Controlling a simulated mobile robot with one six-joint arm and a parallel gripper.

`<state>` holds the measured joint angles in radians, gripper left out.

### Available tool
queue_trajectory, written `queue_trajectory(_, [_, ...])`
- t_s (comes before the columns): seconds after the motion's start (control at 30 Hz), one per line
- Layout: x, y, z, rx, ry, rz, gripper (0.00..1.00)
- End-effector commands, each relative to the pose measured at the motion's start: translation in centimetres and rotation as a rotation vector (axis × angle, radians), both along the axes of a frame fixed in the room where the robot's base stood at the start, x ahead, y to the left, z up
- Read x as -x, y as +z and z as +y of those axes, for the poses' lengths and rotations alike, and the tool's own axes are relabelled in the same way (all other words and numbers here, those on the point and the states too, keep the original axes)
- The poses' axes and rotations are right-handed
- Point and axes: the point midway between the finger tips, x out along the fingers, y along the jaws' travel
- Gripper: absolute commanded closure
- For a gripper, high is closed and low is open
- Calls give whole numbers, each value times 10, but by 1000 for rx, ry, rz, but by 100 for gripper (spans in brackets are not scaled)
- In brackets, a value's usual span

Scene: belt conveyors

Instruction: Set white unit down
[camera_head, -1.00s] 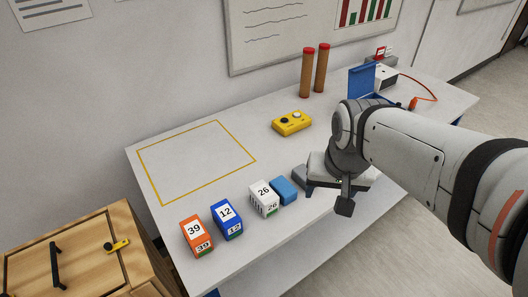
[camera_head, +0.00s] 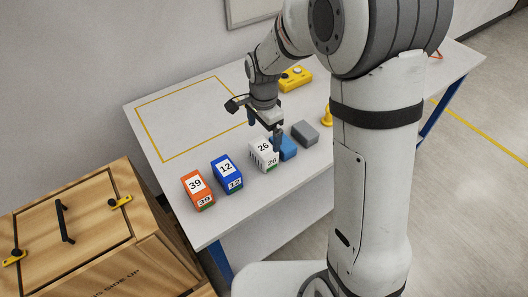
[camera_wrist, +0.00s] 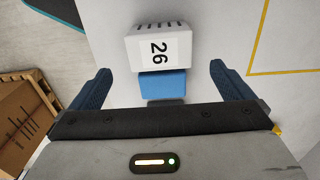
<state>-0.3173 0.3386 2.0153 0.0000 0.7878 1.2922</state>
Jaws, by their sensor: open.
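The white unit (camera_head: 262,155), marked 26, stands on the table in a row between the dark blue unit marked 12 and a plain light blue block (camera_head: 284,147). My gripper (camera_head: 263,130) is above the table just behind the white unit and the light blue block, open and empty. In the wrist view the white unit (camera_wrist: 155,46) lies ahead of the two spread fingers, with the light blue block (camera_wrist: 163,84) nearer. A yellow outlined square (camera_head: 168,152) on the table is empty.
An orange unit (camera_head: 197,190) marked 39 and the dark blue unit (camera_head: 227,175) stand to the left. A grey block (camera_head: 305,133) and a yellow button box (camera_head: 294,79) are to the right. A wooden crate (camera_head: 95,215) stands at the table's left end.

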Motion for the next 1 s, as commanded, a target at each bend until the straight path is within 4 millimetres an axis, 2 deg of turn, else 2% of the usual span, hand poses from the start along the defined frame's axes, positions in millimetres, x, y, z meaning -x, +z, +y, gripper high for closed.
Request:
queue_trajectory(0.33, [1, -47, 1, 1, 1, 3, 0])
queue_trajectory(0.63, [1, -52, 0, -1, 0, -1, 0])
queue_trajectory(1.0, [1, -52, 0, 0, 0, 0, 29])
